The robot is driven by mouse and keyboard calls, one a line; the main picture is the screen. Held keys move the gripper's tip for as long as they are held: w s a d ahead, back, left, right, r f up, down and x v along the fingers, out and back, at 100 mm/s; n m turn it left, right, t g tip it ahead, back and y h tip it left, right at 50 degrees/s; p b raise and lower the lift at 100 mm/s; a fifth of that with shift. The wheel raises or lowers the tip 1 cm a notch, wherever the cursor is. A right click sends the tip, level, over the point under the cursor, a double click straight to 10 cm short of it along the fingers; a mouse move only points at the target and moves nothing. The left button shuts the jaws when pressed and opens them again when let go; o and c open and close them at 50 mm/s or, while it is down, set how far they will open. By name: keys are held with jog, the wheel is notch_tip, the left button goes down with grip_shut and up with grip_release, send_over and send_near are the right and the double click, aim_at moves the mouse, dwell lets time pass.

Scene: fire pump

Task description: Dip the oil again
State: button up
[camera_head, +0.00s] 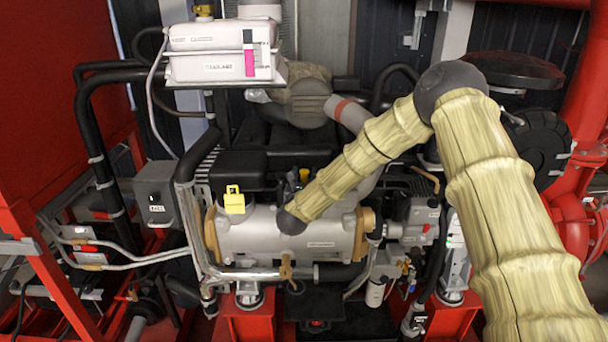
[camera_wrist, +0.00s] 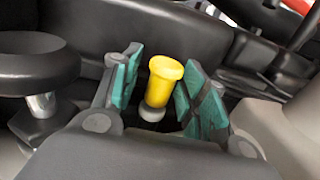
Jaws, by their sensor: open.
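A yellow dipstick handle (camera_wrist: 163,80) stands up in the wrist view, with a flared round top and a grey collar at its base. My gripper (camera_wrist: 160,66) is open, with one teal finger pad on each side of the handle. The right pad is close to it, and a gap shows at the left pad. I cannot tell whether either pad touches it. In the head view a small yellow piece (camera_head: 304,175), likely the same handle, shows above the engine, just behind the end of my arm. My fingers are not clear there.
A yellow square-bodied piece (camera_head: 234,201) sits left on the silver cylinder (camera_head: 265,238). A white coolant tank (camera_head: 208,66) is above. In the wrist view a black round knob (camera_wrist: 38,62) stands left of my gripper, and dark engine covers surround it closely.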

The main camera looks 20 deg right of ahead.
jog(key=shift+d, duration=0.15)
grip_shut()
notch_tip(320, 180, up, 8)
jog(key=b, duration=0.4)
jog(key=shift+w+r, duration=0.1)
jog(key=shift+r, duration=0.5)
grip_release()
jog(key=shift+f, duration=0.1)
